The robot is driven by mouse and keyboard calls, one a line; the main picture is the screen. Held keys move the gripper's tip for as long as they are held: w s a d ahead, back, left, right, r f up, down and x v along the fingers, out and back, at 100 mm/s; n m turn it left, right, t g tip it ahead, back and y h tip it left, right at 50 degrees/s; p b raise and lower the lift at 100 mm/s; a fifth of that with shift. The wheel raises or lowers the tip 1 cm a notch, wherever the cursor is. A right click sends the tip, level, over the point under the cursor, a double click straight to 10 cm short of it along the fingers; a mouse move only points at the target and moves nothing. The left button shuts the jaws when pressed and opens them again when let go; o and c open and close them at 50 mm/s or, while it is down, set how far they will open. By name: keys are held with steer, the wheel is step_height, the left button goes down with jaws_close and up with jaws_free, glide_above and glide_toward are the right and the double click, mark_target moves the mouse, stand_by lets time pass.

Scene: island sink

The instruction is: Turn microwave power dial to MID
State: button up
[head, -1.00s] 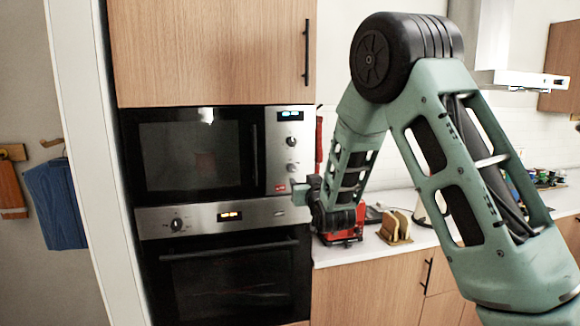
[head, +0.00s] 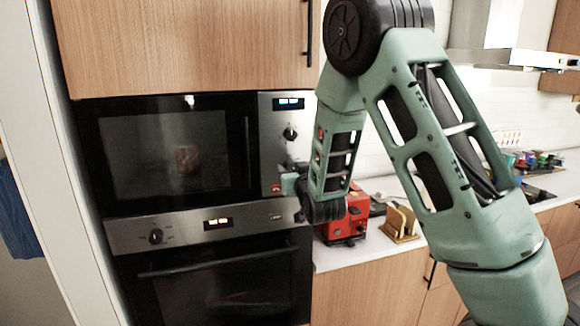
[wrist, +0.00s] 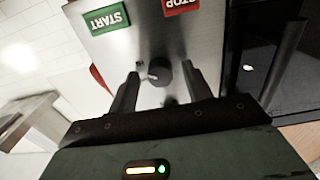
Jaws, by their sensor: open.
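The black and steel microwave (head: 160,150) is built into the cabinet in the head view. Its steel control panel (head: 268,150) has a display and an upper dial (head: 290,133); my gripper (head: 288,182) is at the lower part of the panel. In the wrist view the panel looks upside down, with a green START button (wrist: 107,20) and a red STOP button (wrist: 180,6). A round dark dial (wrist: 160,72) with a light pointer sits between the two fingers of my open gripper (wrist: 161,76). I cannot tell whether the fingers touch it. Dial markings are not readable.
An oven (head: 220,280) with its own knob (head: 156,237) lies below the microwave. A red appliance (head: 348,218) and a golden rack (head: 402,222) stand on the counter (head: 345,255) to the right, close to my arm.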

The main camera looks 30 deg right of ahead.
steer(key=c, duration=1)
steer(key=shift+f+n+b, duration=0.1)
steer(key=shift+n+b, duration=0.3)
steer(key=shift+b, duration=0.2)
steer(key=shift+n+b, duration=3.65)
steer(key=shift+n, duration=1.85)
